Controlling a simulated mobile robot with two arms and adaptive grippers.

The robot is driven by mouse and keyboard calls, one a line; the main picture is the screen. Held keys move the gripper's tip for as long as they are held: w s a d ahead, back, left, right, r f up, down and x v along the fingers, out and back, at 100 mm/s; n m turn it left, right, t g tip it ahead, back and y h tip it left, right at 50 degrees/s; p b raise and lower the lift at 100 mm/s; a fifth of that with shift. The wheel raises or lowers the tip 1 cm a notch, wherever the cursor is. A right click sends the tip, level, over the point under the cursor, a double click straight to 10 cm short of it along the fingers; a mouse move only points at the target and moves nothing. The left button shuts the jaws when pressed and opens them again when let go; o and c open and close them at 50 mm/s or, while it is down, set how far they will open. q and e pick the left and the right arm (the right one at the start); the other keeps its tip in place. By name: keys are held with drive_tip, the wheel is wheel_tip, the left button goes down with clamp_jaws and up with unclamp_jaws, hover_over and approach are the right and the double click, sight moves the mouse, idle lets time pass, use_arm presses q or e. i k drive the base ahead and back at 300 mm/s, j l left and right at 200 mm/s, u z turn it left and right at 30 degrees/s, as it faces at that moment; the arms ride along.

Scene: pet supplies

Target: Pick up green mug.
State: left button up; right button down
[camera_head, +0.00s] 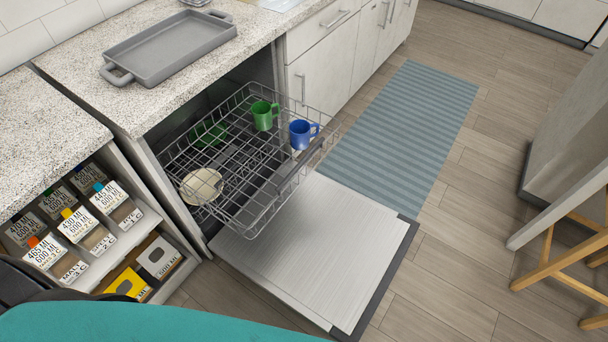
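A green mug (263,115) stands upright in the pulled-out wire dishwasher rack (251,222), near its far right part. A blue mug (301,134) sits just to its right in the same rack. Another green item (209,134), partly behind the wires, lies at the rack's back left; I cannot tell its exact shape. A pale round dish (201,186) is at the rack's left front. Neither of my grippers shows in the head view.
The dishwasher door (310,255) is folded down flat below the rack. A grey tray (170,46) rests on the speckled counter above. Open shelves with labelled containers (107,197) stand at the left. A striped blue rug (405,130) and clear floor lie to the right, with a wooden stool (570,262) beyond.

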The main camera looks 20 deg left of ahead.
sight(261, 111)
drive_tip(key=j+u, duration=0.15)
drive_tip(key=u, duration=0.3)
drive_tip(key=j+u, duration=0.2)
drive_tip(key=u, duration=0.25)
drive_tip(key=j+u, duration=0.2)
drive_tip(key=u, duration=0.25)
drive_tip(key=j+u, duration=0.2)
drive_tip(key=u, duration=0.25)
